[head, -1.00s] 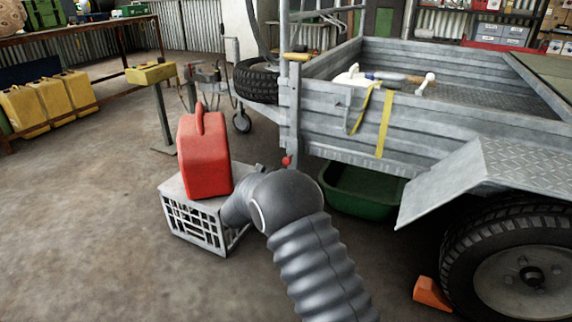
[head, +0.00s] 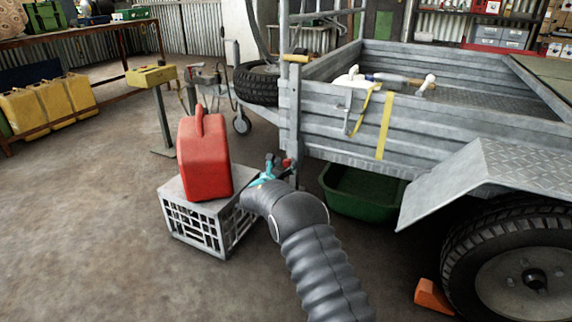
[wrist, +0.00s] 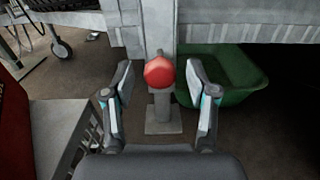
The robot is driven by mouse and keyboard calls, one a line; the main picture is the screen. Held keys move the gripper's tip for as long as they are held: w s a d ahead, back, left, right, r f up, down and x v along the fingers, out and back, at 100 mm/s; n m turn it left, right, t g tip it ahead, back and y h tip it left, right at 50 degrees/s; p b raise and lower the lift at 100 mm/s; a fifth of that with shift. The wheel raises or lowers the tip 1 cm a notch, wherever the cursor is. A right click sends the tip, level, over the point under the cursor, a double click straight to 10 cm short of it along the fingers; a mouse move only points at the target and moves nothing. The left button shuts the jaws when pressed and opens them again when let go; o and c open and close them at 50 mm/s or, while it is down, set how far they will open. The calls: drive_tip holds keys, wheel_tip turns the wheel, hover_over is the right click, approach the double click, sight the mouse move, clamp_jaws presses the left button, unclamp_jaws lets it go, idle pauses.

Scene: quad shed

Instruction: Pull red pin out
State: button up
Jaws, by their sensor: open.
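The red pin's round knob (wrist: 159,71) shows in the wrist view, between and just beyond my open fingertips. In the head view the red knob (head: 287,163) is small, at the lower corner of the trailer (head: 340,125), by its upright post. My gripper (wrist: 160,82) is open, with one finger on each side of the knob and a gap on both sides. In the head view my gripper (head: 272,166) shows teal parts just left of the knob. The pin's shaft is hidden behind the knob.
A red jerrycan (head: 203,155) stands on a grey crate (head: 205,225) left of my arm. A green tub (head: 360,192) lies under the trailer. A metal stand (wrist: 163,110) is below the knob. An orange chock (head: 432,296) sits by the wheel. Open floor lies at left.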

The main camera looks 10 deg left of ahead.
drive_tip(key=shift+x, duration=0.85)
clamp_jaws()
drive_tip(key=shift+b+v, duration=0.55)
drive_tip(key=shift+v, duration=1.2)
drive_tip(key=shift+w+d, duration=0.1)
drive_tip(key=shift+d, duration=0.05)
unclamp_jaws()
